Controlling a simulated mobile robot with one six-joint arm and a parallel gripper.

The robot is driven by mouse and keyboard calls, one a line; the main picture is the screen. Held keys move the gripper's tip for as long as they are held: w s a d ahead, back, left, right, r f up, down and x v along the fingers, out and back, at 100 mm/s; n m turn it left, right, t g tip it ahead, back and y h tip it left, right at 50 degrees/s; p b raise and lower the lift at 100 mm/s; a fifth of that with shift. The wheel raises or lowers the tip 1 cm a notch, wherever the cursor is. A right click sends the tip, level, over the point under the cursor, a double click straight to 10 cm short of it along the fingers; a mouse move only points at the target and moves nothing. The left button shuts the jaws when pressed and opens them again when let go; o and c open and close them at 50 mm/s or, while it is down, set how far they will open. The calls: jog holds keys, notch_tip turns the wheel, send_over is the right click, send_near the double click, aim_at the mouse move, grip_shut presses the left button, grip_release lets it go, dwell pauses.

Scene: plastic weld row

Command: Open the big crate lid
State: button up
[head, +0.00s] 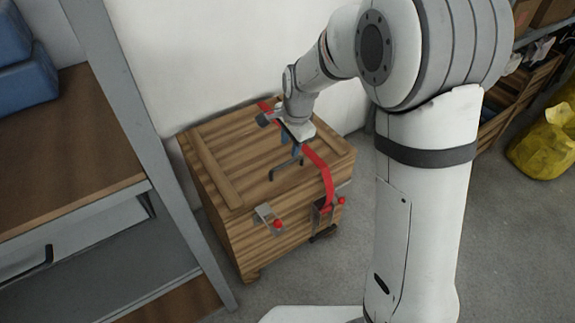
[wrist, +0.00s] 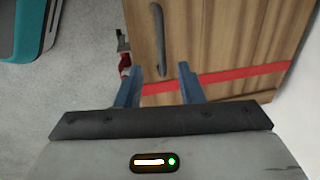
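The big wooden crate (head: 265,238) stands on the floor against the wall, its slatted lid (head: 225,150) lying shut on top. A dark handle (head: 286,168) sits on the lid; it also shows in the wrist view (wrist: 159,40). A red strap (head: 322,170) runs across the lid and down the front. Two metal latches with red knobs are on the front, one at the left (head: 268,217) and one at the right (head: 328,206). My gripper (wrist: 160,80) is above the lid, its blue fingers apart with nothing between them. In the head view my arm partly hides the lid's back.
A workbench (head: 70,150) with a grey post (head: 140,140) stands close on the crate's left. A white wall (head: 220,50) is behind it. Shelves and a yellow bag (head: 548,142) are at the far right. Grey floor (head: 510,240) is clear at the right.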

aim_at(286, 163)
jog(key=f, duration=0.2)
jog(key=w+f+b, duration=0.1)
jog(key=f, duration=0.2)
jog(key=a+f+b, duration=0.1)
jog(key=f, duration=0.2)
jog(key=shift+w, duration=0.25)
grip_shut()
